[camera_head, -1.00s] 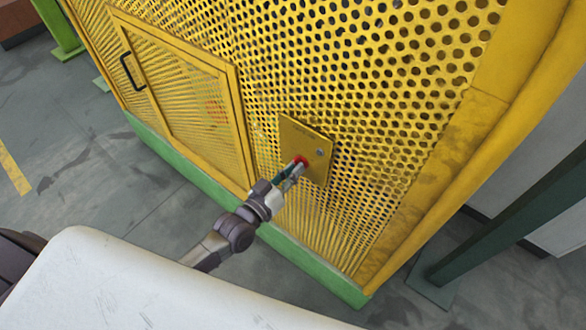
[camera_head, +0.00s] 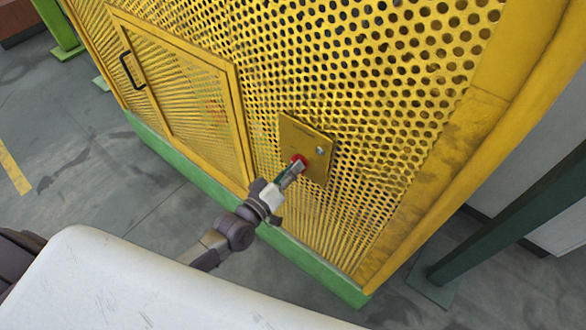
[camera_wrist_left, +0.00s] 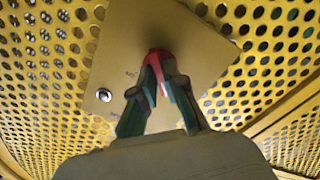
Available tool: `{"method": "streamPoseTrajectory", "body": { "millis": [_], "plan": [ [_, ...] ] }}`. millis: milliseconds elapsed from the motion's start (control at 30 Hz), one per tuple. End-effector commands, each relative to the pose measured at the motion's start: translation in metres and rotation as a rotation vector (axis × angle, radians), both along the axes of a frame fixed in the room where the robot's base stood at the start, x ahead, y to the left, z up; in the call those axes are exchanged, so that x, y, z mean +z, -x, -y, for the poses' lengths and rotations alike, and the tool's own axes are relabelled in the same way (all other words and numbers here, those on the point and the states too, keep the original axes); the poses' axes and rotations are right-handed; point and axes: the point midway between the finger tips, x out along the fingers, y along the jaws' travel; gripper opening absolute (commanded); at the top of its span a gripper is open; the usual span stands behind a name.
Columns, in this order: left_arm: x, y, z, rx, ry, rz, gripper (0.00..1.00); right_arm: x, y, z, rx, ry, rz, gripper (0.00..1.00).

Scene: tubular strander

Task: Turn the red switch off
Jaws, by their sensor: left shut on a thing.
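The red switch (camera_head: 299,160) sits on a yellow plate (camera_head: 312,139) fixed to the perforated yellow guard. My left gripper (camera_head: 295,168) reaches up to it from the lower left. In the left wrist view the fingertips (camera_wrist_left: 158,80) are closed around the red switch (camera_wrist_left: 154,60), which is partly hidden between them. The plate (camera_wrist_left: 120,40) fills the middle of that view, and its small markings are too blurred to read. My right gripper does not show.
A small silver lock or knob (camera_wrist_left: 103,95) is on the same plate. A framed mesh door (camera_head: 185,95) with a black handle (camera_head: 131,72) is to the left. A green post (camera_head: 500,220) stands at the right. Grey floor (camera_head: 60,130) is clear at the left.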

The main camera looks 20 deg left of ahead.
Motion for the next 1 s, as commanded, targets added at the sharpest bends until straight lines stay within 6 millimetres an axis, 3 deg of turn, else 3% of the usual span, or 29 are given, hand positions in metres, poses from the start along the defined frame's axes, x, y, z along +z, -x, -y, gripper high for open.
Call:
{"method": "streamPoseTrajectory", "body": {
  "millis": [267,300,433,767,1000],
  "plan": [
    [-0.001,0.000,0.000,0.000,0.003,-0.003,0.00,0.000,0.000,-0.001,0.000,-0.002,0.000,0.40],
    [-0.001,0.000,0.000,0.000,0.003,-0.003,0.18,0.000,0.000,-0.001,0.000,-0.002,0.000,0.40],
    [0.000,0.000,0.000,0.000,0.002,-0.002,0.36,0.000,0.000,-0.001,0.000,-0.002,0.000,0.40],
    [-0.001,0.003,-0.001,0.000,0.000,-0.002,0.36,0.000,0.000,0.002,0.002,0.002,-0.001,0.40],
    [-0.002,0.039,-0.014,-0.001,-0.002,-0.005,0.36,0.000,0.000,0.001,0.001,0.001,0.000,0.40]
  ]
}}
